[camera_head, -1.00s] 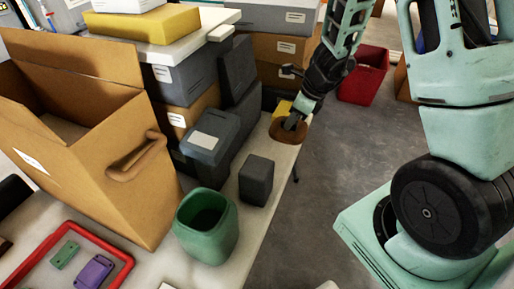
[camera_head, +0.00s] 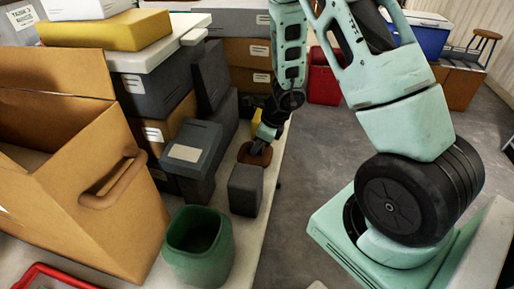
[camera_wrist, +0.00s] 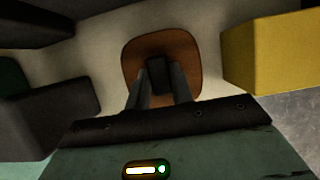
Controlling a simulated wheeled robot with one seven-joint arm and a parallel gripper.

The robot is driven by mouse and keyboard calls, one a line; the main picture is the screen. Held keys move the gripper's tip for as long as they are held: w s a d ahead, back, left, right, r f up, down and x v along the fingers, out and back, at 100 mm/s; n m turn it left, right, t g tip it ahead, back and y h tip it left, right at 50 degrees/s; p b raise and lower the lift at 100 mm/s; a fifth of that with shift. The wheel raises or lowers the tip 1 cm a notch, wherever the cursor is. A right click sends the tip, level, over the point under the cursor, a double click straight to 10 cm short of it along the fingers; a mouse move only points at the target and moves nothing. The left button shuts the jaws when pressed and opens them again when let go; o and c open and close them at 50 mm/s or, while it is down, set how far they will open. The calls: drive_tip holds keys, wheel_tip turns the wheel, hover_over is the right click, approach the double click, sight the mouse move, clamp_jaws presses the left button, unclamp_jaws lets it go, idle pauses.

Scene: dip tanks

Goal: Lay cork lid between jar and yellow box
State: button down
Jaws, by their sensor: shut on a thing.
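The cork lid (camera_head: 247,155) is a brown rounded disc with a dark knob; it also shows in the wrist view (camera_wrist: 185,52). My gripper (camera_head: 262,143) is shut on the knob, with its fingers (camera_wrist: 160,82) on either side of it. The lid is over the pale table, low down; I cannot tell whether it touches. The yellow box (camera_wrist: 272,55) is right of the lid in the wrist view. In the head view the yellow box (camera_head: 256,120) is behind the lid, partly hidden by my gripper. The green open jar (camera_head: 198,258) stands nearer the camera.
A dark grey block (camera_head: 246,190) stands between the jar and the lid. A dark box with a pale label (camera_head: 190,150) stands to the left. A large cardboard box (camera_head: 100,205) fills the left. The table edge (camera_head: 272,195) is close on the right.

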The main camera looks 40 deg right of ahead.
drive_tip(key=shift+f, duration=0.25)
drive_tip(key=shift+f, duration=0.15)
drive_tip(key=c, duration=1.2)
unclamp_jaws()
